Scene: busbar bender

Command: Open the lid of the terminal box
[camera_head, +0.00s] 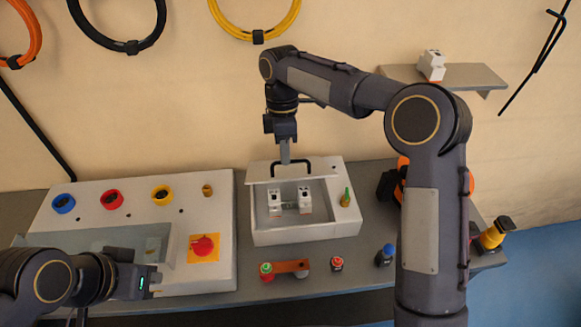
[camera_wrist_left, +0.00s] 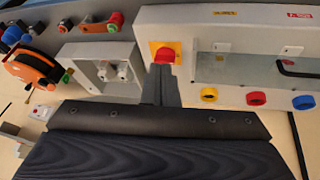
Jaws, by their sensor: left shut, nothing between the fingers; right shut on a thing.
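The terminal box (camera_head: 298,238) is a light grey box on the bench, right of the large control panel. Its interior shows, with two white breakers inside. The lid (camera_head: 259,172) is a thin pale plate at the box's back edge with a black loop handle (camera_head: 308,166). My left gripper (camera_head: 154,282) is shut and empty over the front of the control panel, well away from the lid. In the left wrist view its fingers (camera_wrist_left: 160,88) reach near a red button; the box (camera_wrist_left: 85,51) shows beside them.
The control panel (camera_head: 85,210) carries coloured rings and a red button (camera_head: 204,246) on yellow. An orange-brown bar (camera_head: 291,267) and small coloured items line the front edge. A wall shelf (camera_head: 468,76) is at upper right.

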